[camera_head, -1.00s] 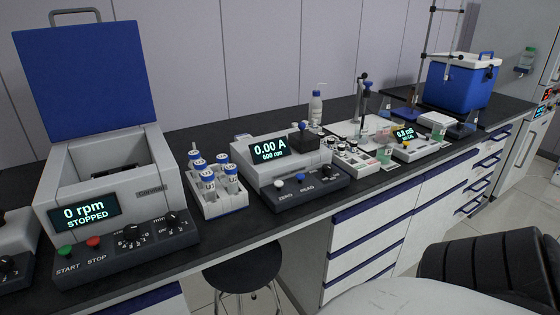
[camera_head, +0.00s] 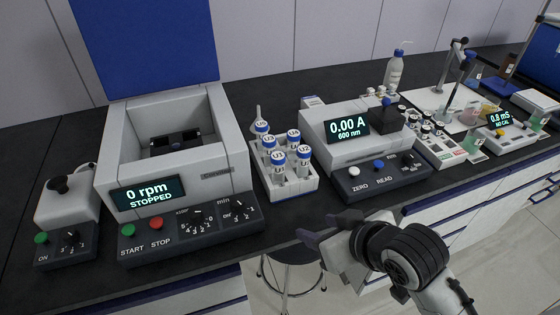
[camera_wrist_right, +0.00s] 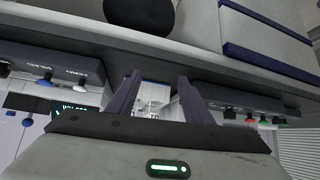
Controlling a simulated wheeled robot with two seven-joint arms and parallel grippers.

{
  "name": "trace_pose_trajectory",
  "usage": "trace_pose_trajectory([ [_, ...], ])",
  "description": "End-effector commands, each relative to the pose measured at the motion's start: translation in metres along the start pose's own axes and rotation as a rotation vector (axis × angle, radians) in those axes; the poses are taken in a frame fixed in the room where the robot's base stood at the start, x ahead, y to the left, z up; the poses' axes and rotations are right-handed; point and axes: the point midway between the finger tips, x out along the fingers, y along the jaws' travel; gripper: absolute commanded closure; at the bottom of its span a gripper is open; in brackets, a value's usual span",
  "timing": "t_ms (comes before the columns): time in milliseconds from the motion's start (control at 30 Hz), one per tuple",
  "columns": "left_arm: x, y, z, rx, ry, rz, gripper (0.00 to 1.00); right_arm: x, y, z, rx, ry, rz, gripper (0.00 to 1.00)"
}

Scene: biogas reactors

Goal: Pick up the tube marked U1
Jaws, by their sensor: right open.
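The U1 tube (camera_head: 278,160) has a blue and white cap and stands upright in the front left of a white rack (camera_head: 292,188) on the bench. The U2 tube (camera_head: 304,158) is right of it; U3 (camera_head: 262,128) and U4 (camera_head: 294,136) are behind. My right gripper (camera_head: 312,228) is open and empty, in front of the bench edge and below the rack in the head view. In the right wrist view its two fingers (camera_wrist_right: 158,80) are apart, with part of the rack (camera_wrist_right: 156,94) showing between them; tube labels there are unreadable. My left gripper is not in view.
A centrifuge (camera_head: 185,145) with its blue lid raised stands left of the rack, its display reading 0 rpm STOPPED. A photometer (camera_head: 350,150) stands close on the right. A stool (camera_head: 290,255) is below the bench edge. A narrow strip of bench is bare before the rack.

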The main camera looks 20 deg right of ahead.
Motion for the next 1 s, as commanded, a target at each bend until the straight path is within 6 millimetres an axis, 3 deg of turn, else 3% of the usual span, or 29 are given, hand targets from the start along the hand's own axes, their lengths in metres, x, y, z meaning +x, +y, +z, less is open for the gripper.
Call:
trace_pose_trajectory([
  [33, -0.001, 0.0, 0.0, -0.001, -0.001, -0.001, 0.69, -0.007, 0.001, -0.03, -0.008, 0.06, -0.003, 0.54],
  [100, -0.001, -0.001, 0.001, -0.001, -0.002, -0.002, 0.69, -0.014, 0.0, -0.064, -0.012, 0.137, -0.011, 0.54],
  [200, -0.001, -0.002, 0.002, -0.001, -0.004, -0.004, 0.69, -0.025, -0.002, -0.101, -0.017, 0.225, -0.025, 0.54],
  [300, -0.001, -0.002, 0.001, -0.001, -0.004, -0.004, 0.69, -0.031, -0.004, -0.121, -0.02, 0.273, -0.033, 0.54],
  [600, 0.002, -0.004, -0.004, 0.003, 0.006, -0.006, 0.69, 0.005, -0.006, -0.137, -0.019, 0.287, -0.038, 0.54],
  [833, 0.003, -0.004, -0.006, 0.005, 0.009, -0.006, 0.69, 0.024, -0.005, -0.14, -0.019, 0.286, -0.037, 0.54],
  [1000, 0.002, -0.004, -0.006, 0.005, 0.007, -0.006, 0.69, 0.05, -0.002, -0.14, -0.02, 0.284, -0.036, 0.54],
])
